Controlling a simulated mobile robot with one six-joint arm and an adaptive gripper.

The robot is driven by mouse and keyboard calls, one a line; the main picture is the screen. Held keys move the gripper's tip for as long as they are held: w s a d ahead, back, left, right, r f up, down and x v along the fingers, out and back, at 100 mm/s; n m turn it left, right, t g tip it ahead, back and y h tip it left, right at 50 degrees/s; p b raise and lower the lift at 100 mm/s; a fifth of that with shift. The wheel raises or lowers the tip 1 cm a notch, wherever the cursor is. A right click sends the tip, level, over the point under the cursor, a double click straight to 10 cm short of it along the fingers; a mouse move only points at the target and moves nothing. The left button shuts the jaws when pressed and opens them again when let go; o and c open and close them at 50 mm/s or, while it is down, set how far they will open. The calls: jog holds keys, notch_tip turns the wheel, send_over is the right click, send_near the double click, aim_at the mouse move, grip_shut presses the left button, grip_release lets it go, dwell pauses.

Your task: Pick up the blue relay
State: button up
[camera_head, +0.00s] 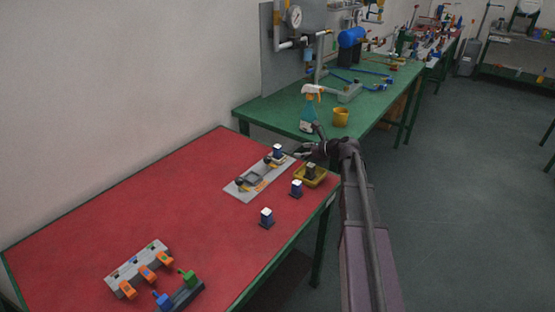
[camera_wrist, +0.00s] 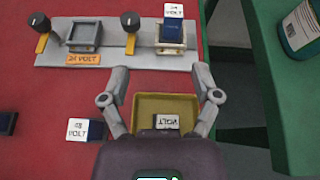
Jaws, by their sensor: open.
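A blue relay with a white top marked 24 VOLT (camera_wrist: 173,22) stands in the right socket of the grey panel; it also shows in the head view (camera_head: 278,152). Two more dark blue, white-topped relays stand on the red table, a nearer one (camera_head: 266,218) and one beside the tray (camera_head: 297,188); the latter, marked 48 VOLT, shows in the wrist view (camera_wrist: 86,129). A dark relay (camera_head: 311,170) sits in the yellow tray. My gripper (camera_wrist: 160,78) is open and empty, its fingers either side of the tray in the wrist view. The tray relay's lower part is hidden there.
The grey panel (camera_wrist: 120,58) carries two black knobs and an empty left socket. The yellow tray (camera_head: 316,181) is near the red table's right edge. A spray bottle (camera_head: 309,108) and a yellow cup (camera_head: 341,117) stand on the green table.

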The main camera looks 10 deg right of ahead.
aim_at(280, 148)
jog(key=shift+w+d+r+m+t, duration=0.1)
jog(key=shift+w+d+m+t, duration=0.2)
jog(key=shift+w+d+m, duration=0.25)
jog(key=b+x, duration=0.3)
jog(key=x, duration=0.4)
jog(key=shift+a, duration=0.1)
jog(key=shift+w+a+f, duration=0.25)
jog(key=shift+w+a, duration=0.15)
jog(key=shift+w, duration=0.05)
jog(key=shift+b+x, duration=1.15)
jog(key=shift+x, duration=1.5)
jog(key=shift+d+r, duration=0.1)
